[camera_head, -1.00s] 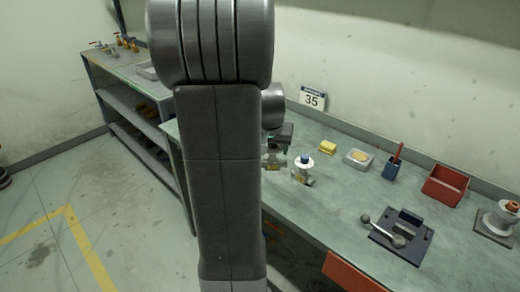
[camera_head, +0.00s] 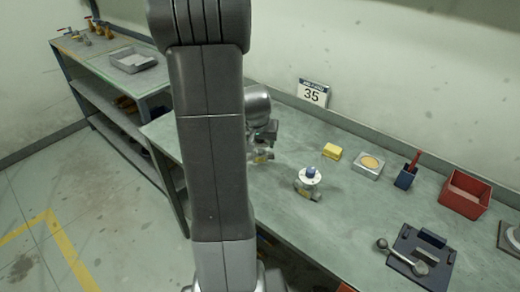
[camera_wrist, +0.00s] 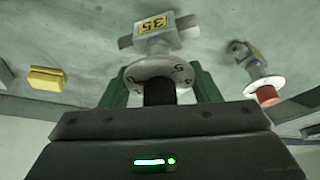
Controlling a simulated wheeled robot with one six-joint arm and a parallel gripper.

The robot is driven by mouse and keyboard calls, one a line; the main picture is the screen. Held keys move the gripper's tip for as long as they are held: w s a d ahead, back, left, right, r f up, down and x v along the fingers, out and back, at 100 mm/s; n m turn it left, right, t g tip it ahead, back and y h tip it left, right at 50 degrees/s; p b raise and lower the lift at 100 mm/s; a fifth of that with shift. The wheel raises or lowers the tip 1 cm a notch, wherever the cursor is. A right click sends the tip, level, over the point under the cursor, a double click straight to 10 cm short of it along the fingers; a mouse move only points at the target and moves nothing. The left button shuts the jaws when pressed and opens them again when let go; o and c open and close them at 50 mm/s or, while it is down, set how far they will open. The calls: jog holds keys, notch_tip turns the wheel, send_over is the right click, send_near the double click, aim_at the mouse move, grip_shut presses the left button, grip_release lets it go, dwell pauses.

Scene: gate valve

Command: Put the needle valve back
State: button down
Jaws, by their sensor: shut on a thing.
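In the wrist view my gripper (camera_wrist: 160,92) has its green fingers shut around the black knob of the needle valve (camera_wrist: 160,40). The valve has a white numbered dial, a grey body and a yellow 35 tag. In the head view my gripper (camera_head: 262,146) is partly behind my arm. The held valve's yellow tag (camera_head: 262,159) shows just below it, over the bench. I cannot tell whether the valve touches the bench. A white valve with a blue cap (camera_head: 309,184) stands apart, to the right and nearer.
A red-knobbed valve (camera_wrist: 262,80) shows in the wrist view. On the bench (camera_head: 350,215) are a yellow block (camera_head: 331,151), grey dish (camera_head: 368,165), blue holder (camera_head: 406,177), red bin (camera_head: 464,194) and dark fixture (camera_head: 421,257). Sign 35 (camera_head: 313,93) is behind. A grey tray (camera_head: 132,61) lies on the left shelf.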

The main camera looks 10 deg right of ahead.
aim_at(260, 150)
jog(key=shift+f, duration=1.7)
jog(key=shift+f, duration=0.2)
jog(key=shift+c, duration=2.4)
grip_release()
jog(key=shift+r, duration=0.15)
jog(key=shift+s+r, duration=0.1)
jog(key=shift+r, duration=0.1)
jog(key=v, duration=1.1)
jog(key=shift+r, duration=0.3)
jog(key=shift+s+f, duration=0.1)
